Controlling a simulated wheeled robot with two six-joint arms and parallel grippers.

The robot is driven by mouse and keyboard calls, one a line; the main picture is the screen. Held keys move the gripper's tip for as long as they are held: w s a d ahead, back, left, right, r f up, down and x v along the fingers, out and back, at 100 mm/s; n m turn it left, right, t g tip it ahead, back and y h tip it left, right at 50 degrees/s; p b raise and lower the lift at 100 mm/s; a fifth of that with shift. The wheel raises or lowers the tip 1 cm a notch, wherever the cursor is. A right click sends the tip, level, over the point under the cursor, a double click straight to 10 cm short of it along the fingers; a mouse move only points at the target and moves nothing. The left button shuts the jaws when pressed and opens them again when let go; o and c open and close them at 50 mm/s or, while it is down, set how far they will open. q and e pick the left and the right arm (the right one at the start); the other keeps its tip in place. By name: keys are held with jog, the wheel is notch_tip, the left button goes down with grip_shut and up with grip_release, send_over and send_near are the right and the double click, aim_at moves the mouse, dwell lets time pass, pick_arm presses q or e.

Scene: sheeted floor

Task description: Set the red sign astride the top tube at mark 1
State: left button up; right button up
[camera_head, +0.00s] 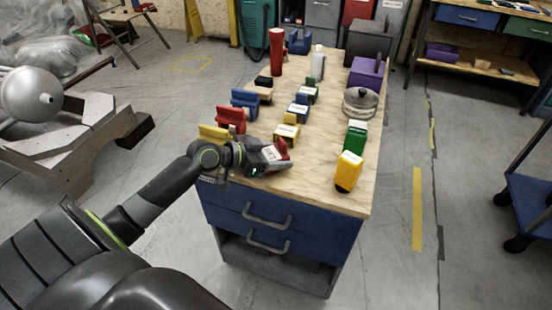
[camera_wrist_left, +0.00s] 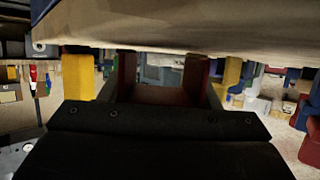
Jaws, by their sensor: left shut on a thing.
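The red sign (camera_head: 281,147), a small red piece with a pale label, is in the jaws of my left gripper (camera_head: 274,156), over the near left part of the wooden worktop. In the left wrist view the red sign (camera_wrist_left: 128,72) shows between the fingers, dark and partly hidden by the gripper body. My left gripper is shut on it. Whether the sign touches the worktop, I cannot tell. I cannot make out a top tube or a mark 1 in either view. My right gripper is not in view.
The worktop (camera_head: 315,178) carries a yellow block (camera_head: 213,133), red block (camera_head: 231,117), blue block (camera_head: 243,101), green block (camera_head: 355,137), yellow-orange block (camera_head: 348,171), metal pot (camera_head: 360,103) and red cylinder (camera_head: 276,52). Blue drawers (camera_head: 270,222) stand below.

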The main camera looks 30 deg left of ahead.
pick_arm(q)
jog(key=shift+f, duration=0.25)
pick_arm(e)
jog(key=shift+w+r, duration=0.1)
pick_arm(q)
jog(key=shift+f, duration=0.1)
jog(key=o, duration=1)
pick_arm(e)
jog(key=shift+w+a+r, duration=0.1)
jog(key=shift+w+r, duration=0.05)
pick_arm(q)
jog(key=shift+o, duration=0.2)
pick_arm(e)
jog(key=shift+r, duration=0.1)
pick_arm(q)
jog(key=shift+r, duration=0.2)
